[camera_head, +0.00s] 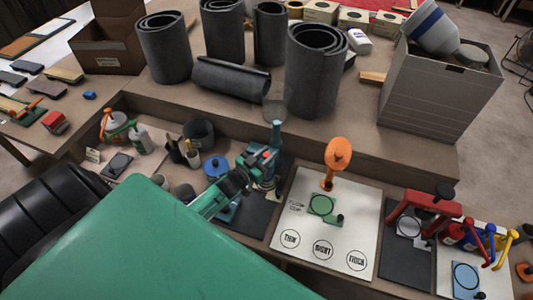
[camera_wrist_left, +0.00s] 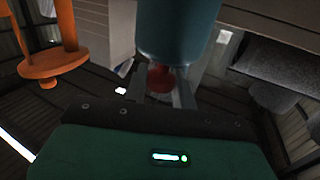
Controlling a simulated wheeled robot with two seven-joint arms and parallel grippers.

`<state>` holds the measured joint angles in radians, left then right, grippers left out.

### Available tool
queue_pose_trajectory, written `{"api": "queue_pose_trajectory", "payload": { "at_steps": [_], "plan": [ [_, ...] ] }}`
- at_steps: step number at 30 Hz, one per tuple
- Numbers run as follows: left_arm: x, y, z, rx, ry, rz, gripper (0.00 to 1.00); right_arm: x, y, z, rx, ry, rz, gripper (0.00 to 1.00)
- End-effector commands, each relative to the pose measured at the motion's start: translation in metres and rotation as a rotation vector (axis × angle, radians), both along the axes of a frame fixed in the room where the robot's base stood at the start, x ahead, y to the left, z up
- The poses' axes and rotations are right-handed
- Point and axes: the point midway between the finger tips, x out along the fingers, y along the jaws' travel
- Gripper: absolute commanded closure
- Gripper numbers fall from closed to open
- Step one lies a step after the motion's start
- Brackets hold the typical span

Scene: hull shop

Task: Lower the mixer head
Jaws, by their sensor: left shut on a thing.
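The mixer (camera_head: 276,135) is a teal upright shape on a dark mat (camera_head: 262,212), left of the white board. Its raised teal head shows as a large cylinder in the left wrist view (camera_wrist_left: 178,30). A red knob (camera_wrist_left: 160,78) is at its lower end. My left gripper (camera_head: 266,160) reaches in from the left and is shut on the red knob, its fingers on either side. My arm and gripper hide much of the mixer's lower part. My right gripper is not in view.
An orange stand (camera_head: 337,155) on the white board (camera_head: 290,215) is close to the right of the mixer. A blue lidded pot (camera_head: 215,167) stands to its left. Grey rolls (camera_head: 318,70) stand on the raised shelf behind. A red clamp-like device (camera_head: 425,210) is farther right.

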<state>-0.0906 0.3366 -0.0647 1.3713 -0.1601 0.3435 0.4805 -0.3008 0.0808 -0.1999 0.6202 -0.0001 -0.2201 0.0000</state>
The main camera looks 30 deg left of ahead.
Motion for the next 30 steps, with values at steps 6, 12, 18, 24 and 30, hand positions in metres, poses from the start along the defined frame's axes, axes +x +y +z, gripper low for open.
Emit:
{"api": "queue_pose_trajectory", "payload": {
  "at_steps": [6, 12, 18, 24, 30],
  "plan": [
    [-0.001, 0.0, -0.007, 0.001, 0.009, 0.001, 1.0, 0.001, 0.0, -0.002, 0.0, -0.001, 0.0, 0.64],
    [-0.002, 0.0, -0.008, 0.002, 0.012, 0.001, 0.66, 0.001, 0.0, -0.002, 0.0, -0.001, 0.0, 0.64],
    [-0.001, 0.0, -0.006, 0.001, 0.008, 0.001, 0.53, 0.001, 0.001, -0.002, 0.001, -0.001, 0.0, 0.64],
    [-0.003, 0.0, -0.005, 0.002, 0.006, 0.001, 0.53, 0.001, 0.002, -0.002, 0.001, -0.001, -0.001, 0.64],
    [-0.023, 0.004, -0.007, 0.002, 0.007, 0.0, 0.53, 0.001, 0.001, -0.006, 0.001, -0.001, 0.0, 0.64]
  ]
}}
